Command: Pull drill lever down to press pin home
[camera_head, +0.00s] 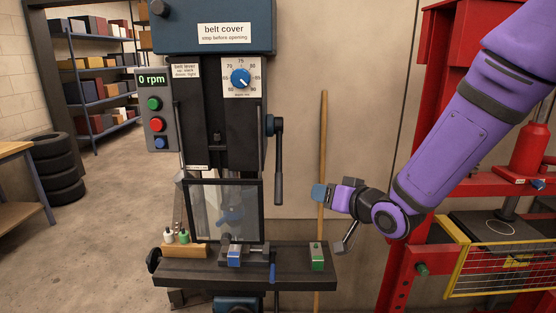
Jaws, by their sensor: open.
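The drill press (225,125) stands in the middle of the view. Its dark lever (279,165) hangs down on the right side from a blue hub, with its handle end lowest. My gripper (322,194) is to the right of the lever and slightly below its middle, apart from it. It is open and points left, with nothing visible in it. A vise (235,255) with a blue front sits on the dark drill table (180,281). I cannot make out the pin.
A wooden pole (323,125) leans on the wall behind my gripper. A green block (317,257) sits on the table's right end, and small bottles (176,236) stand on the left. A red press frame (398,270) with a yellow guard (500,265) fills the right side.

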